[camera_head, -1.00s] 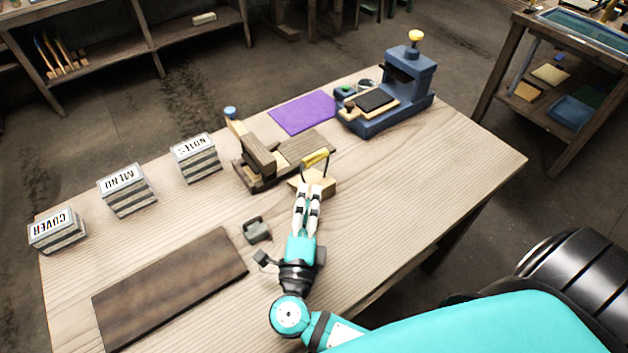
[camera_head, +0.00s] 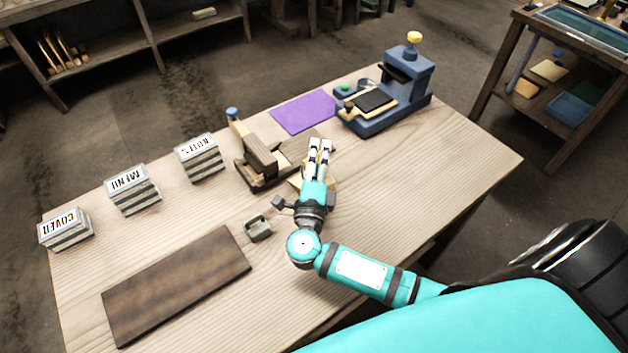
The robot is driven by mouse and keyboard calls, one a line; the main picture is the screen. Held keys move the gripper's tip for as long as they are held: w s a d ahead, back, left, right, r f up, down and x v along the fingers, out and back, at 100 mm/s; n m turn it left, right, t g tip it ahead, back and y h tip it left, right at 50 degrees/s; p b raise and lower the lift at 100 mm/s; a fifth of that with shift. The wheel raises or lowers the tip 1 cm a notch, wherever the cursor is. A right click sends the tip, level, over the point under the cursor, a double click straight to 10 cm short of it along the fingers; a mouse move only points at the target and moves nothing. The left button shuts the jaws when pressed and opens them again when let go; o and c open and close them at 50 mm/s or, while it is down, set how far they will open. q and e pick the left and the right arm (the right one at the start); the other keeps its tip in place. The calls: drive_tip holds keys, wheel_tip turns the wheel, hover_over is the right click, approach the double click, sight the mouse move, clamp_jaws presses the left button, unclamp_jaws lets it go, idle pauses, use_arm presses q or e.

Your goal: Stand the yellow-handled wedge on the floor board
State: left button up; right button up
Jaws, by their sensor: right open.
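The yellow-handled wedge (camera_head: 296,181) is mostly hidden behind my right gripper (camera_head: 320,146); only bits of its pale wood show, and its yellow handle is covered. The right gripper is open, its fingers reaching over the wedge; whether they touch it I cannot tell. Just left of the wedge is a wooden mould (camera_head: 262,160) with an upright block and a blue-topped post. A flat brown board (camera_head: 301,145) extends right from it, partly behind the fingers. A larger dark brown board (camera_head: 175,285) lies flat at the front left. I cannot tell which is the floor board. My left gripper is out of view.
A small grey-green weight (camera_head: 258,229) sits beside my right wrist. Stacked blocks labelled COVER (camera_head: 66,229), MENU (camera_head: 132,190) and a third label (camera_head: 200,158) line the left. A purple sheet (camera_head: 305,112) and blue press (camera_head: 395,100) stand behind. The table's right side is clear.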

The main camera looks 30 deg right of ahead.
drive_tip(key=shift+s, duration=0.1)
clamp_jaws()
idle(0.6)
